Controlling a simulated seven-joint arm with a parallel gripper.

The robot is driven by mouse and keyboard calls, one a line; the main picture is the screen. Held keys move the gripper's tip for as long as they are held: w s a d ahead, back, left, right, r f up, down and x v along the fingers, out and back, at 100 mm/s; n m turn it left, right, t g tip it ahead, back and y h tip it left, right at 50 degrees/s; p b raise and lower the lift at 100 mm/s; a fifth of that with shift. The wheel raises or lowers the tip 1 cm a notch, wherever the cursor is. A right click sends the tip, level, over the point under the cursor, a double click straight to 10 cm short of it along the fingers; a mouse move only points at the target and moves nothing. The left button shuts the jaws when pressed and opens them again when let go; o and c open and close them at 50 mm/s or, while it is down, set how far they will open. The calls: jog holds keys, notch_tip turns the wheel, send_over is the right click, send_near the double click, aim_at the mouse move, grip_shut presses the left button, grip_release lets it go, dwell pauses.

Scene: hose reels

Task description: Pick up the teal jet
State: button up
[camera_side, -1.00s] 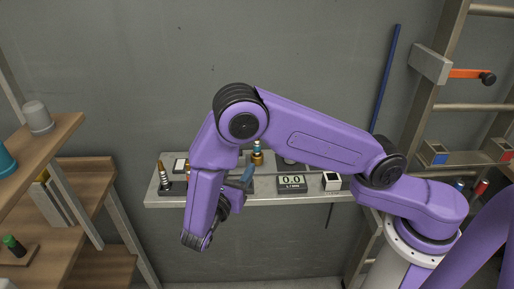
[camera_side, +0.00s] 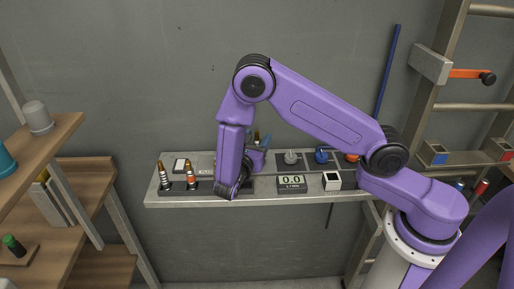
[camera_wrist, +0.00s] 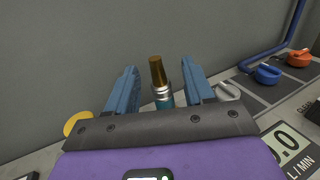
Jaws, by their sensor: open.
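The teal jet (camera_wrist: 165,103) stands between my gripper's fingers in the wrist view. It has a brass tip, a silver collar and a teal body; its lower end is hidden by the gripper's front edge. My gripper (camera_wrist: 159,67) is open, with one blue finger on each side of the jet. In the side view my gripper (camera_side: 256,152) is over the shelf, and my arm hides most of the fingers there. I cannot make out the jet clearly in that view.
A white-striped jet (camera_side: 164,176) and an orange-banded jet (camera_side: 191,178) stand in a dark rack at the shelf's left. Grey (camera_side: 291,157), blue (camera_side: 321,156) and orange (camera_side: 352,157) knobs and a display (camera_side: 291,184) lie to the right. The wall is close behind.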

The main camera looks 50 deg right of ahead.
jog(key=shift+x, duration=1.2)
grip_shut()
